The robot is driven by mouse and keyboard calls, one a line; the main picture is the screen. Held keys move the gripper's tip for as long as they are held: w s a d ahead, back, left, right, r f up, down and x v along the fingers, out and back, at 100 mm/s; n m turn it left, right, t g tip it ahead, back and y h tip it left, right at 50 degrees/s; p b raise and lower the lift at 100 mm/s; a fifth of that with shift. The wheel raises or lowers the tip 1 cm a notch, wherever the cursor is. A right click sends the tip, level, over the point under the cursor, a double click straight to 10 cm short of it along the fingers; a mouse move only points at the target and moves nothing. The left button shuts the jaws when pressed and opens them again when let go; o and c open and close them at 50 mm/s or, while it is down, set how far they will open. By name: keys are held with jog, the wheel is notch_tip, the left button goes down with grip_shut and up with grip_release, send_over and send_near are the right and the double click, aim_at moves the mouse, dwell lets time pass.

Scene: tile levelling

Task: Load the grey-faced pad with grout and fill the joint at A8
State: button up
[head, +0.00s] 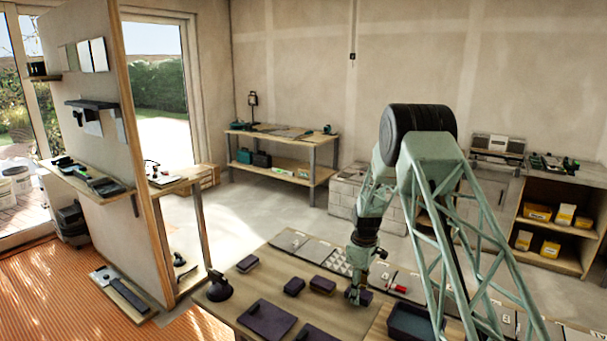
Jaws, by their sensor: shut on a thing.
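My gripper (357,296) is low over the workbench, shut on a small dark purple block (366,298) that looks like a pad. The gripper hides part of it, and its face colour cannot be told. Similar dark blocks lie to the left: one near the far left edge (248,263), one nearer the middle (294,286), and one beside it (322,285). I cannot tell a grey face on any. A dark tub (408,323) stands right of the gripper; its contents are unclear. Grey tiles (313,251) run along the bench's far side. The joint at A8 cannot be made out.
Dark flat boards lie at the front of the bench (267,320) and a dark knobbed tool (219,288) stands at its left edge. A small red item (399,289) lies behind the tub. My arm hides much of the bench's right side.

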jog(key=shift+r, duration=0.85)
jog(key=shift+d+r, duration=0.1)
dwell(0.3)
